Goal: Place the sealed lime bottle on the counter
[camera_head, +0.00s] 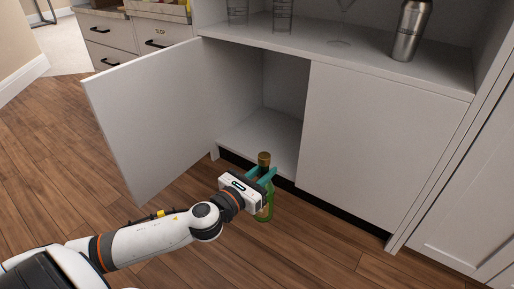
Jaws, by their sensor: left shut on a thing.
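A green bottle with a gold-brown cap (264,158) stands out in front of the open lower cabinet, roughly upright. My left gripper (266,175) is shut on the bottle, its teal fingers around the neck just below the cap. The gripper's body hides part of the bottle's left side. The white counter (330,45) is above the cabinet, behind and higher than the gripper. My right gripper is not in view.
The right door (365,145) is closed. A steel shaker (410,30) and glasses (283,15) stand on the counter. The counter's front middle is clear.

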